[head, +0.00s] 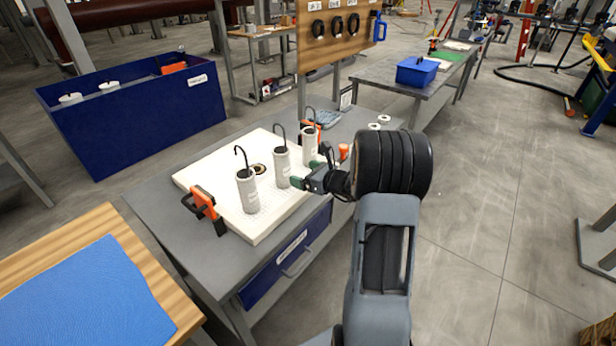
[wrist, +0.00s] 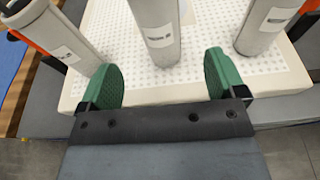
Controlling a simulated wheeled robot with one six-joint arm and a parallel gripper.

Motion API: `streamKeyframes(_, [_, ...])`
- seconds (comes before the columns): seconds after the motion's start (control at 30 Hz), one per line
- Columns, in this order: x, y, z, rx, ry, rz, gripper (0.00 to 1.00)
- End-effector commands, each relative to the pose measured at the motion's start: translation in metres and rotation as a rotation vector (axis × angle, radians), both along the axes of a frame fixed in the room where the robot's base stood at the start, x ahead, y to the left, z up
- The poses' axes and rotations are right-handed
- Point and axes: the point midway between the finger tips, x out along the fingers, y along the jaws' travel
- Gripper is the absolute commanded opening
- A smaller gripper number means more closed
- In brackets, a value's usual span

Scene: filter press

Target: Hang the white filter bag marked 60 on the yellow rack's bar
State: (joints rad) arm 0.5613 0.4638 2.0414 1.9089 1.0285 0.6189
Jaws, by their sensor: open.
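Three upright pale cylindrical filter bags with dark hooks stand in a row on a white perforated plate (head: 262,222): a near one (head: 247,192), a middle one (head: 282,170) and a far one (head: 309,146). Each has a small label; I cannot read which is marked 60. My gripper (head: 308,170) is open and empty at the plate's right side. In the wrist view its green pads (wrist: 160,80) stand apart, with the middle bag (wrist: 155,35) ahead between them, not gripped. The near bag (wrist: 65,40) is left and the far bag (wrist: 268,25) right. I cannot identify the yellow rack's bar.
Orange clamps, one at the near corner (head: 204,204), stand at the plate's edges. A blue drawer (head: 290,252) is under the grey bench. A large blue bin (head: 140,125) stands behind left. A wooden table with a blue mat (head: 85,295) is front left.

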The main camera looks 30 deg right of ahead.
Motion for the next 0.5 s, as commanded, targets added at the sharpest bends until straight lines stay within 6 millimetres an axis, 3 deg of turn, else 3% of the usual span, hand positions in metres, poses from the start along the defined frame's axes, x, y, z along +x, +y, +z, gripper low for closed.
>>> streamKeyframes(0.5, [0.057,0.028,-0.019,-0.003,0.0,0.006,0.89])
